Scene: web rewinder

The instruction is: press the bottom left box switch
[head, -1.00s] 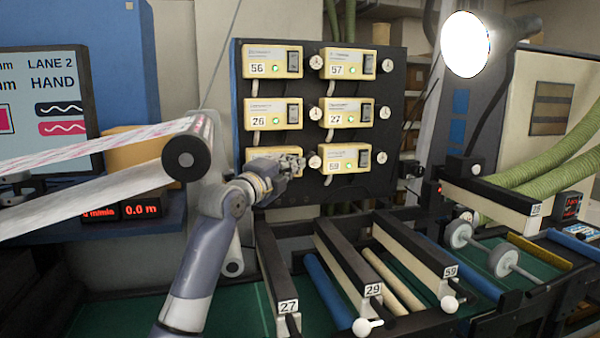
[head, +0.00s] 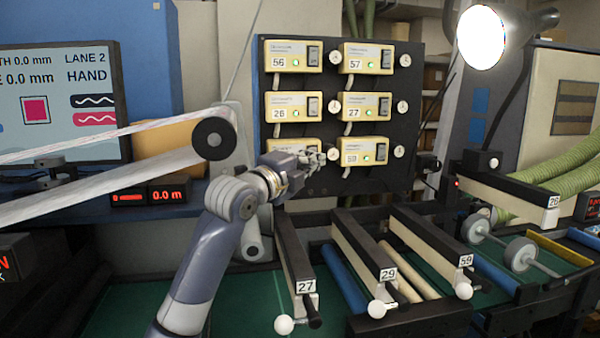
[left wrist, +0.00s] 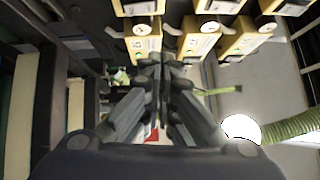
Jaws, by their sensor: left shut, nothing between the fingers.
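The bottom left box (head: 289,144) is yellow and sits in the lowest row of the dark panel, left of box 59 (head: 363,151). Only its top part shows in the head view; my left gripper (head: 324,156) covers its front, and its switch is hidden. The left gripper is shut and empty, with its fingertips over the lower right part of that box. I cannot tell whether they touch it. In the left wrist view the fingers (left wrist: 160,64) are together, close below a row of yellow boxes, and no box number is readable there. My right gripper is not in view.
Boxes 56 (head: 292,57), 57 (head: 368,59), 26 (head: 292,106) and 27 (head: 367,106) fill the upper rows. Round white knobs stand beside the boxes, one (head: 332,154) near the fingertips.

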